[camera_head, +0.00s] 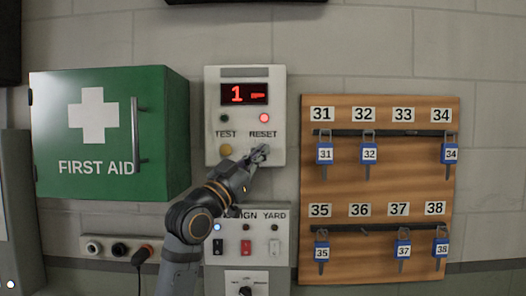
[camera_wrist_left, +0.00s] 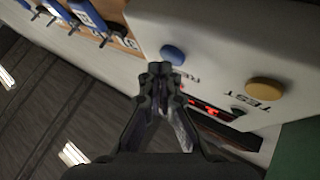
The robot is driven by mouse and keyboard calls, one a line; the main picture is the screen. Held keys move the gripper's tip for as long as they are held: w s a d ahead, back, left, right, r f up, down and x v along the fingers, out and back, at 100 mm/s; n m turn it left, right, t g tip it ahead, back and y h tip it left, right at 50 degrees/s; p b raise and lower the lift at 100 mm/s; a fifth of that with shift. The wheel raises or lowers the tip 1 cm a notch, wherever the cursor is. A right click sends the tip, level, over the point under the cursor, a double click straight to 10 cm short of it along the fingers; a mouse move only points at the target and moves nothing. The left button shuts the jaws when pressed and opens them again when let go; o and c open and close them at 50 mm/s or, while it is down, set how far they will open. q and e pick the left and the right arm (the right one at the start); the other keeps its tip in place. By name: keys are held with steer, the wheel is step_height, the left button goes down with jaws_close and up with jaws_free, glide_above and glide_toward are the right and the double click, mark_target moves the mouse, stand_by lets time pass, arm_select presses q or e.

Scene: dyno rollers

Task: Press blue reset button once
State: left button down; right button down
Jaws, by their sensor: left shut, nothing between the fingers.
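The white test panel (camera_head: 245,75) hangs on the wall with a red-lit display (camera_head: 246,94) and TEST and RESET labels. The blue reset button (camera_wrist_left: 173,54) shows in the left wrist view; in the head view my gripper hides it. The yellow test button (camera_head: 226,150) is left of the gripper and also shows in the left wrist view (camera_wrist_left: 267,88). My left gripper (camera_head: 259,154) is shut and empty, its tips in front of the panel under the RESET label. In the wrist view the tips (camera_wrist_left: 160,70) are close beside the blue button; I cannot tell whether they touch the panel.
A green first aid cabinet (camera_head: 152,160) juts out at left. A wooden key board (camera_head: 380,185) with several blue-tagged keys hangs at right. A switch panel (camera_head: 278,246) is below, partly behind my arm. A socket strip (camera_head: 118,250) with a plugged cable is low at left.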

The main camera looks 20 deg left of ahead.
arm_select(q)
steer(key=shift+w+a, duration=0.15)
steer(key=shift+w, duration=0.2)
stand_by(0.5)
steer(key=shift+s, duration=0.15)
steer(key=shift+s+d, duration=0.25)
steer(key=shift+s, duration=0.35)
steer(key=shift+s, duration=0.1)
steer(key=s, duration=0.2)
steer(key=s+d, duration=0.1)
steer(key=s, duration=0.1)
steer(key=shift+s+d, duration=0.2)
steer(key=shift+s, duration=0.1)
stand_by(0.5)
